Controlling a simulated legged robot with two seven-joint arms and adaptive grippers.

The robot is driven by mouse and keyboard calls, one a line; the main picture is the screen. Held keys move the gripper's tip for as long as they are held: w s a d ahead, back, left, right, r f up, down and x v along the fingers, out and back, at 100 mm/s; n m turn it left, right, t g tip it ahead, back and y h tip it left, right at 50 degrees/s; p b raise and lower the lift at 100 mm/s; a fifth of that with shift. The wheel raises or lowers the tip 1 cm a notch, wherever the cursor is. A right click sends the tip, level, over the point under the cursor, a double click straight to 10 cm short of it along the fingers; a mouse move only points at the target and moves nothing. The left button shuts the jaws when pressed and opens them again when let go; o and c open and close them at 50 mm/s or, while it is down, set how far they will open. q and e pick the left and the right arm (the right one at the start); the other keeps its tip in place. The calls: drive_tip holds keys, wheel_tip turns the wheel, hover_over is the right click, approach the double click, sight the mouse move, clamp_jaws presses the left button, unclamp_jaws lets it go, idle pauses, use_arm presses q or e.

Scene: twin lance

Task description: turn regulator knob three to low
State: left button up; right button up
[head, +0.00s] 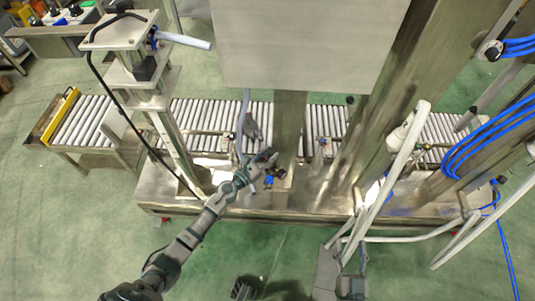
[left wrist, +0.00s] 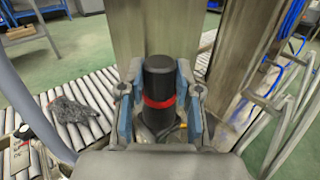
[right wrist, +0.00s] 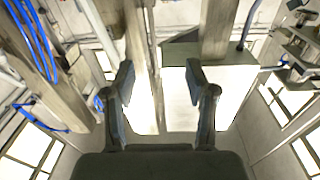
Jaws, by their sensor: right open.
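A black regulator knob (left wrist: 159,82) with a red ring stands upright in the left wrist view, above a fitting with a yellow part at its base. I cannot tell its number or read its setting. My left gripper (left wrist: 159,72) is open around it, one finger on each side, with narrow gaps at the tips. In the head view my left gripper (head: 268,160) is over the front of the machine bench, by small black and blue parts, and partly hides them. My right gripper (right wrist: 159,80) is open, with nothing between its fingers.
A roller conveyor (head: 75,125) runs behind the bench (head: 230,207). A grey panel (head: 295,45) and metal posts rise above it. White bent tubes (head: 400,165) and blue hoses (head: 490,135) are on the right. A dark grey lump (left wrist: 78,110) lies on the rollers.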

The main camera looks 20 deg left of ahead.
use_arm(q)
clamp_jaws()
drive_tip(key=shift+r, duration=0.1)
drive_tip(key=n+y+p, duration=0.1)
drive_tip(key=y, duration=0.1)
drive_tip(key=n+t+y+p, duration=0.1)
drive_tip(key=n+y, duration=0.1)
drive_tip(key=n+y+p, duration=0.1)
drive_tip(key=y, duration=0.2)
drive_tip(key=shift+d+r+n, duration=0.1)
drive_tip(key=shift+d+n, duration=0.2)
drive_tip(key=shift+n, duration=0.1)
drive_tip(key=shift+d+n+y, duration=0.1)
drive_tip(key=shift+n+y, duration=0.3)
drive_tip(key=shift+y, duration=0.4)
drive_tip(key=shift+n+y, duration=0.8)
drive_tip(key=shift+y, duration=0.4)
drive_tip(key=n+g+y, duration=0.1)
drive_tip(key=y, duration=0.1)
drive_tip(key=shift+n+y, duration=0.4)
drive_tip(key=shift+n+g+y, duration=0.4)
drive_tip(key=shift+n+y, duration=0.2)
drive_tip(key=shift+y, duration=0.2)
use_arm(e)
wheel_tip(320, 180, down, 6)
drive_tip(key=s+d+g+h, duration=0.1)
drive_tip(key=s+d+g, duration=0.1)
drive_tip(key=g, duration=0.3)
drive_tip(key=shift+s+f, duration=0.15)
drive_tip(key=shift+a, duration=0.15)
